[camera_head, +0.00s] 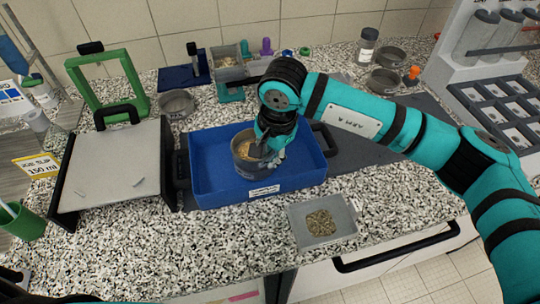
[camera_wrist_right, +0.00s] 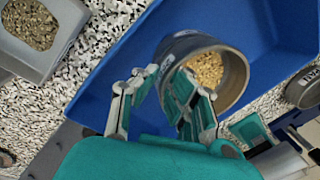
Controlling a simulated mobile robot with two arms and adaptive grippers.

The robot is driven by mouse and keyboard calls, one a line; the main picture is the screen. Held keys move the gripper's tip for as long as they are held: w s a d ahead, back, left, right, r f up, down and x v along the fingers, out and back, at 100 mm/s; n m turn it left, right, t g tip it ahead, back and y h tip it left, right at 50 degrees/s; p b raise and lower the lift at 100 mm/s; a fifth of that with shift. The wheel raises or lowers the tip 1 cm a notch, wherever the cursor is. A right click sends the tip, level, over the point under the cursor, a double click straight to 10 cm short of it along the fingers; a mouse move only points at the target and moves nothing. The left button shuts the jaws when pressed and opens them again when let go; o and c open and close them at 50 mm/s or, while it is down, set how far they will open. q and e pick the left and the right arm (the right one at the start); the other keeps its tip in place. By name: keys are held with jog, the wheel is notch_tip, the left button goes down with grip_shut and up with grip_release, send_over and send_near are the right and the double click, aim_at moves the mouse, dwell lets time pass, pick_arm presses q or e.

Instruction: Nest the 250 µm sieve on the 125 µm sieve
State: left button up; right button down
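A grey round sieve (camera_head: 243,163) holding tan grains stands in the blue tray (camera_head: 212,192); it also shows in the right wrist view (camera_wrist_right: 187,45). My right gripper (camera_head: 266,143) is at the sieve's right rim. In the right wrist view its fingers (camera_wrist_right: 168,75) lie on both sides of the sieve wall, one outside and the others over the inside; whether they press on it I cannot tell. Another sieve (camera_head: 176,103) stands behind the tray on the left. Two round pans or sieves (camera_head: 390,57) (camera_head: 383,81) stand at the back right. Mesh sizes are unreadable. My left gripper is not in view.
A grey box of coarse grains (camera_head: 320,222) stands at the front. A balance-like plate (camera_head: 115,165) and green frame (camera_head: 103,85) are left. A teal-based container (camera_head: 230,75) stands behind the tray, and a rack (camera_head: 500,105) at right.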

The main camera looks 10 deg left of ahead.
jog(key=c, duration=1.4)
grip_release()
notch_tip(320, 180, up, 7)
jog(key=p, duration=0.1)
jog(key=shift+p, duration=0.35)
